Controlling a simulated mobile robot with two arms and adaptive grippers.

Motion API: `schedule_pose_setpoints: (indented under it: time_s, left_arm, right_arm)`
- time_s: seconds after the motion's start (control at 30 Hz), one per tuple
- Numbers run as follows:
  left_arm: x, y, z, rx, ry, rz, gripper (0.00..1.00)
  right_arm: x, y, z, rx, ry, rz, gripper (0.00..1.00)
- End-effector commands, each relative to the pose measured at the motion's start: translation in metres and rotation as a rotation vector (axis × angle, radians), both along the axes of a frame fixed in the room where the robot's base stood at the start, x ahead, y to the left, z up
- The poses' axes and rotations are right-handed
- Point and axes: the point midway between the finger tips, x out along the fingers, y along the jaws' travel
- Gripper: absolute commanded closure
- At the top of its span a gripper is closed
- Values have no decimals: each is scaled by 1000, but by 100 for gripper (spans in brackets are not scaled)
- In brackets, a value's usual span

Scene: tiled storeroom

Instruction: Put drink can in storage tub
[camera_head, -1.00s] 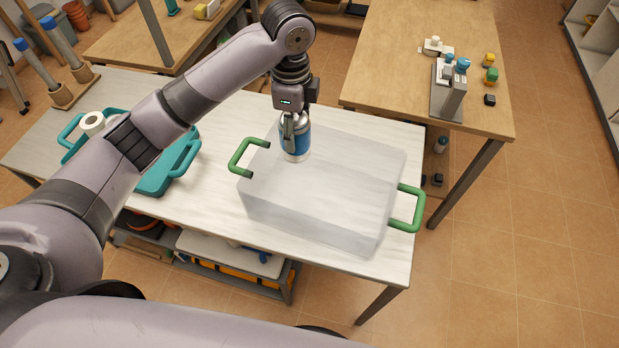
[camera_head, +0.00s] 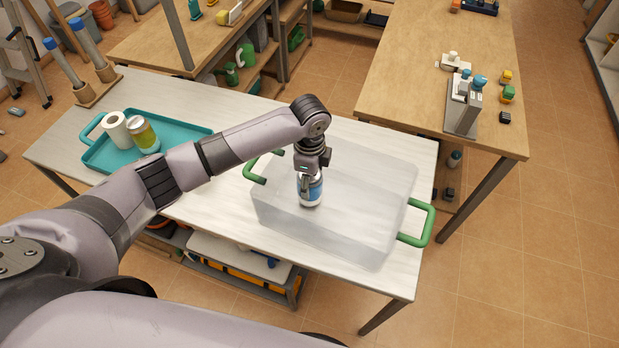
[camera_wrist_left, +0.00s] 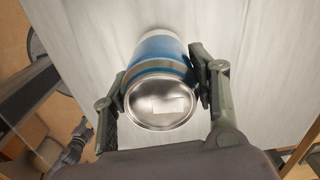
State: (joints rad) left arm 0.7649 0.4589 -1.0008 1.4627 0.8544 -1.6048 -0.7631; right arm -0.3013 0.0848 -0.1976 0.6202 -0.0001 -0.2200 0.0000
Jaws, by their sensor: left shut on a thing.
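The drink can (camera_head: 311,190) is blue and white with a silver end. My left gripper (camera_head: 309,176) is shut on it and holds it upright at the storage tub, over or inside its left part; the clear wall makes the depth hard to tell. In the left wrist view the can (camera_wrist_left: 162,75) sits between the two fingers of my left gripper (camera_wrist_left: 155,85), its silver end toward the camera. The storage tub (camera_head: 370,245) is translucent with green handles and stands on the white table. My right gripper is not in view.
A teal tray (camera_head: 100,157) at the table's left holds a white roll (camera_head: 116,130) and a yellow-green can (camera_head: 143,135). A wooden table (camera_head: 410,85) with small items stands behind at the right. White tabletop (camera_head: 215,205) is bare left of the tub.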

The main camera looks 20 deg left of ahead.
Motion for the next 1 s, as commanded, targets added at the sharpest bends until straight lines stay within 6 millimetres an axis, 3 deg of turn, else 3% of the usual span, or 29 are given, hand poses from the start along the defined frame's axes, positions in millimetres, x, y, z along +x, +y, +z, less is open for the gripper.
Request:
schedule_pose_setpoints:
  time_s: [0.27, 0.3, 0.5, 0.6, 1.0]
  left_arm:
    - [0, 0, -2, -1, 0, 0, 87]
    - [0, 0, -3, 0, 0, 1, 45]
    - [0, 0, -3, 0, 1, 0, 31]
    - [0, 0, -2, 0, 1, 0, 26]
    - [1, 0, 6, -2, -2, 0, 26]
  right_arm:
    - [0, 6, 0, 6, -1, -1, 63]
    - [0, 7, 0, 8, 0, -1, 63]
    - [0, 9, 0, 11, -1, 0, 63]
    - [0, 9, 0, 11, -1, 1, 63]
    - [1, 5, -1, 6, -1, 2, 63]
